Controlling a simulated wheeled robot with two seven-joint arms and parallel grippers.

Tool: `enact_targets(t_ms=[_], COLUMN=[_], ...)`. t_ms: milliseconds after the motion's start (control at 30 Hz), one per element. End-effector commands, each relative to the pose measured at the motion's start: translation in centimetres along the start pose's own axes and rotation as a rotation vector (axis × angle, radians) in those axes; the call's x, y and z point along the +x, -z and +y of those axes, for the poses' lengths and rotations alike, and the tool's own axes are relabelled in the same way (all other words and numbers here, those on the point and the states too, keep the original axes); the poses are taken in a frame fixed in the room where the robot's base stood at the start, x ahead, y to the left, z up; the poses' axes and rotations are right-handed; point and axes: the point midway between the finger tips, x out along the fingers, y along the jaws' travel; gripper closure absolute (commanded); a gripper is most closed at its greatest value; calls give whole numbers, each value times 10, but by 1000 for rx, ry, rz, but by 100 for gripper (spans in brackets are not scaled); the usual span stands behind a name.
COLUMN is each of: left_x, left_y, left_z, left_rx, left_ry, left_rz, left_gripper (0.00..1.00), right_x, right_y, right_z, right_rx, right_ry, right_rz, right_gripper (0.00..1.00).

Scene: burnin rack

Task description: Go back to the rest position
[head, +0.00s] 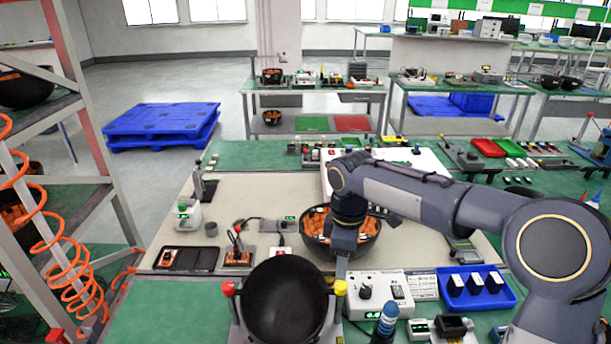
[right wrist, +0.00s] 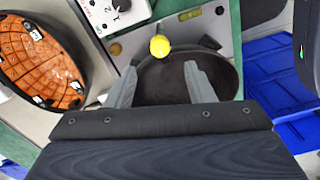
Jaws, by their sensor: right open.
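My right arm comes in from the right in the head view and reaches over the bench. My right gripper (head: 341,262) points down between the dark bowl with orange boards and the empty black bowl. In the right wrist view my right gripper (right wrist: 158,85) is open, with nothing seen between its fingers. The empty black bowl (head: 283,297) sits in a holder with a red and a yellow knob; it also shows beyond the fingers in the right wrist view (right wrist: 160,85). Whether the fingers touch its rim I cannot tell. My left gripper is not in view.
The bowl with orange boards (head: 375,245) stands behind the gripper. A white instrument box (head: 378,293) and a blue tray with black-and-white parts (head: 474,307) are at the right. A rack with an orange coiled hose (head: 75,270) stands left. Blue pallets (head: 160,125) lie on the floor.

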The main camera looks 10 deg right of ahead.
Motion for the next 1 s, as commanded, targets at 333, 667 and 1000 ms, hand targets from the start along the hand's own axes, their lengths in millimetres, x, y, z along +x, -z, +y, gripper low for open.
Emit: enact_targets(t_ms=[333, 667, 1000], left_x=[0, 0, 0], left_y=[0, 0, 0], left_z=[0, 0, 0], left_rx=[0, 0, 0], left_ry=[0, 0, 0], left_rz=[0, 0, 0], left_gripper=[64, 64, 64], right_x=[-38, -21, 2], right_y=[-84, -145, -150], right_z=[-69, -178, -219], right_rx=[425, 1048, 1309], right_ry=[-56, -23, 37], right_rz=[162, 477, 640], right_gripper=[52, 52, 52])
